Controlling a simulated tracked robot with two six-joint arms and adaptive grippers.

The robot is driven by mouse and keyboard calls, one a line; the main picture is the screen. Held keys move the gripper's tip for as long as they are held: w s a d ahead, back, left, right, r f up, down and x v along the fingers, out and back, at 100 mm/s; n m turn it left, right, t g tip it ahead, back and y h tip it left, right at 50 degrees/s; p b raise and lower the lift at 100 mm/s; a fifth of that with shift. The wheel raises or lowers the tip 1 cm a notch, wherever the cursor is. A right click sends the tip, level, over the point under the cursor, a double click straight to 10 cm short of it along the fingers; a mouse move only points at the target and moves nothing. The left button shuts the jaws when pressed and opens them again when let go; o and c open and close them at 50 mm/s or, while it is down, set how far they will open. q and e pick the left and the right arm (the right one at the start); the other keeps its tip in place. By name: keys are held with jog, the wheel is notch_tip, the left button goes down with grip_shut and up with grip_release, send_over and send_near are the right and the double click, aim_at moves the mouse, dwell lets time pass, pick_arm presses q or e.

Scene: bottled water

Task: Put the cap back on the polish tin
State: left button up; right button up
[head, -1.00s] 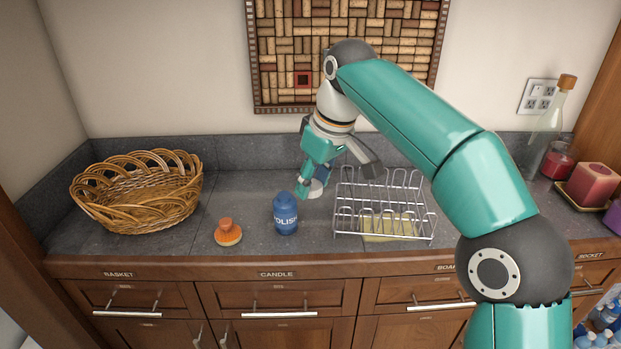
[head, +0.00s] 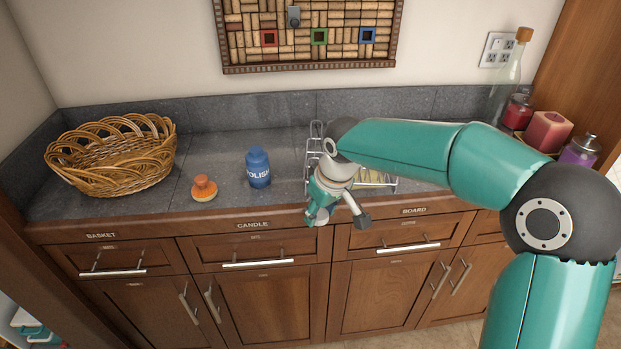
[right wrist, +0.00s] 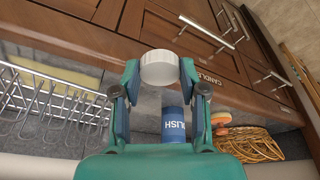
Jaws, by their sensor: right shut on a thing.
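The blue polish tin (head: 258,168) stands upright on the grey counter, left of my right gripper (head: 337,219). Its label also shows in the right wrist view (right wrist: 174,125), beyond the fingers. In the right wrist view my right gripper (right wrist: 160,74) is shut on a white round cap (right wrist: 160,68), held between its fingertips. In the head view the gripper hangs over the counter's front edge, apart from the tin, and the cap is not clearly visible. My left gripper is not in view.
A wire rack (head: 316,135) stands behind my right gripper, partly hidden by my arm. An orange brush (head: 204,188) lies left of the tin, with a wicker basket (head: 112,160) farther left. The counter (head: 225,150) behind the tin is clear.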

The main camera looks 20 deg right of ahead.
notch_tip(320, 180, down, 8)
jog(key=s+a+m, duration=0.2)
jog(key=shift+a+m+h, duration=0.2)
jog(key=shift+m+h, duration=0.1)
jog(key=shift+m, duration=0.1)
jog(key=shift+s+f, duration=0.1)
